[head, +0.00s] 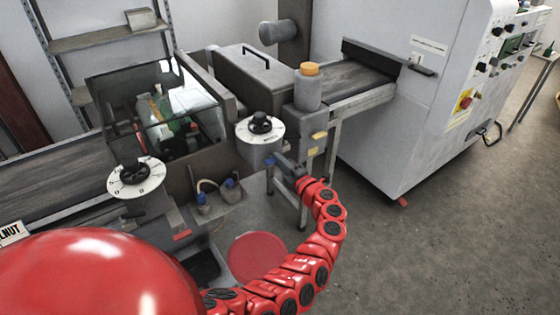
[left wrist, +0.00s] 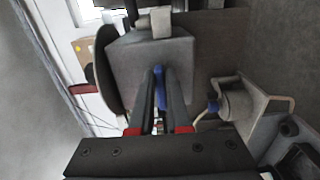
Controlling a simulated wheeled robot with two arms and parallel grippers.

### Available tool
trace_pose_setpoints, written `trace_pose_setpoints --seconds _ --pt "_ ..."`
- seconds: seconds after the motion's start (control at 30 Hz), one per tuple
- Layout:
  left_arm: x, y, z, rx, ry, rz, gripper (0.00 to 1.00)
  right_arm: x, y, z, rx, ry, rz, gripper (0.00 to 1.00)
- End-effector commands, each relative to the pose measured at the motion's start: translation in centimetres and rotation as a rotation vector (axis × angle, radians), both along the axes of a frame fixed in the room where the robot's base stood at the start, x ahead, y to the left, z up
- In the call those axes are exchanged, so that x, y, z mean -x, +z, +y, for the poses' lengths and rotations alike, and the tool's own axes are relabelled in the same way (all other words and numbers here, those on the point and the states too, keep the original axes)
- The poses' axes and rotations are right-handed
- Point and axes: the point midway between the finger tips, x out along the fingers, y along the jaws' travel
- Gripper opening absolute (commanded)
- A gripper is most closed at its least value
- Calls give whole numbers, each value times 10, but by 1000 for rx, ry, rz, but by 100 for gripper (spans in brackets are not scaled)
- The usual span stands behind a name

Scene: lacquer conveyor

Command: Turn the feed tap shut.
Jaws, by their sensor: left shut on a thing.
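The feed tap's blue handle (left wrist: 160,88) shows in the left wrist view between the two dark fingers of my left gripper (left wrist: 166,100). The fingers are closed on it, in front of a grey box-shaped housing (left wrist: 150,60). In the head view my left gripper (head: 280,167) reaches in just below a white dial with a black knob (head: 261,126). There the fingers hide most of the tap, and I cannot tell its exact angle. My right gripper is not in view.
A grey bottle with an orange cap (head: 308,88) stands just above the gripper. Two small pots with blue tops (head: 216,193) sit to the left. A second dial (head: 136,178) and a glazed box (head: 160,115) are farther left. Open floor (head: 440,220) lies to the right.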

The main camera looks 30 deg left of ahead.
Motion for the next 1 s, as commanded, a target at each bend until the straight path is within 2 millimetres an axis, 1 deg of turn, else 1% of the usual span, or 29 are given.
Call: trace_pose_setpoints --seconds 0.17,0.2,0.33,0.6,0.73,0.87,1.0 --pt "1 -2 0 2 1 3 0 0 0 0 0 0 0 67" --pt "1 -2 0 2 1 2 22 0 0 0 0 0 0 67" --pt "0 -1 0 1 1 2 45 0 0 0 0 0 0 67" --pt "0 -1 0 1 1 0 45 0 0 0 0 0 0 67" --pt "3 -2 -8 3 -1 -1 45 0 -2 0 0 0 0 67" --pt "12 -4 -28 7 0 -3 45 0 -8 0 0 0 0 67" --pt "26 -6 -62 6 0 -2 45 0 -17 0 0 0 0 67"
